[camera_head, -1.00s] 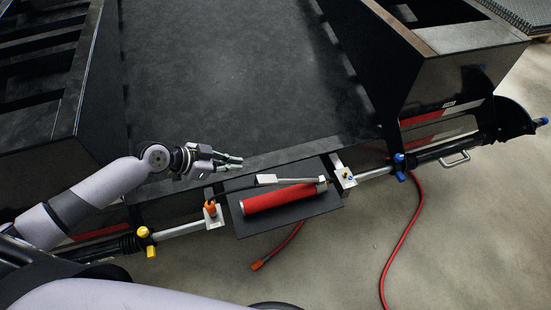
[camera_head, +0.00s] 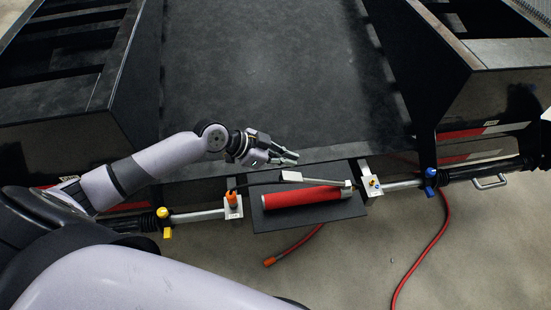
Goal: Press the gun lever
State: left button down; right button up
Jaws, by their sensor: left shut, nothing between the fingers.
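The gun has a red cylindrical body (camera_head: 305,197) and lies on a small dark shelf (camera_head: 345,212) at the front edge of the trailer frame. Its pale lever (camera_head: 310,179) runs above the red body, with a wider flat end at the left. My left gripper (camera_head: 294,159) is shut and empty. It shows just above and behind the lever's flat end in the picture, apart from it as far as I can tell. My right gripper is not in view.
A yellow clamp (camera_head: 164,221) is farther left. A red hose (camera_head: 431,242) hangs to the floor. The dark trailer bed (camera_head: 270,80) is bare.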

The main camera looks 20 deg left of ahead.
aim_at(290, 178)
pick_arm(q)
jog(key=b+x, duration=0.1)
jog(key=x, duration=0.3)
jog(key=shift+f, duration=0.1)
jog(key=f+b, duration=0.1)
jog(key=a+f+b, duration=0.1)
jog(key=shift+s+f, duration=0.25)
jog(key=shift+s, duration=0.15)
jog(key=shift+s+a+f, duration=0.1)
jog(key=shift+a+f, duration=0.1)
jog(key=shift+f, duration=0.05)
jog(key=shift+a+f+b, duration=0.1)
jog(key=shift+f+b, duration=0.05)
jog(key=shift+b, duration=0.2)
